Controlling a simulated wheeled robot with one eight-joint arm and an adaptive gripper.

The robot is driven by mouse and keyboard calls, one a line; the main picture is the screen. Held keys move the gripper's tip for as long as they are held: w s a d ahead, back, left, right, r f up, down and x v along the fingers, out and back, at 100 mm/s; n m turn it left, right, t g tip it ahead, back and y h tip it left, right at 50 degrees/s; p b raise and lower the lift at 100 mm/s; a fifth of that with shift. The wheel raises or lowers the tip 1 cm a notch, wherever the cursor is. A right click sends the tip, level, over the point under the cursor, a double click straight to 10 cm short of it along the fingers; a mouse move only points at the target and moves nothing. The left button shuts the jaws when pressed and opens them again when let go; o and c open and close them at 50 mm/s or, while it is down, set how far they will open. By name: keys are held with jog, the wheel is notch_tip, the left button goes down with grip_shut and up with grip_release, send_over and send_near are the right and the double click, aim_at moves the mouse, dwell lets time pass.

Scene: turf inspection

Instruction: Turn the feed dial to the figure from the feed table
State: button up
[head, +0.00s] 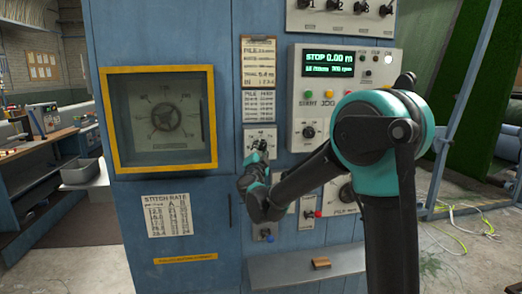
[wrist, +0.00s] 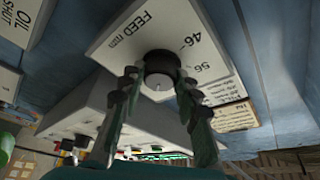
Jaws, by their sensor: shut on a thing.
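The feed dial (wrist: 160,66) is a round black knob on a pale plate marked FEED (wrist: 118,45), with figures such as 46 and 56 beside it, in the wrist view. My gripper (wrist: 158,82) has one finger on each side of the knob and is shut on it. In the head view, my gripper (head: 256,160) is at the feed plate (head: 260,135), and the arm hides part of it. The dial's pointer cannot be made out. A stitch rate sheet (head: 168,215) with rows of figures and a clipboard sheet headed PILE (head: 259,80) hang on the blue cabinet.
A yellow-framed gauge window (head: 159,120) is left of the dial. A control panel with a green display (head: 329,64) reading STOP 0.00 m is to the right, partly behind my arm. A ledge with a brown block (head: 321,263) juts out below.

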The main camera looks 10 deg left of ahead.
jog(key=o, duration=1.2)
jog(key=shift+c, duration=0.2)
jog(key=v, duration=1.2)
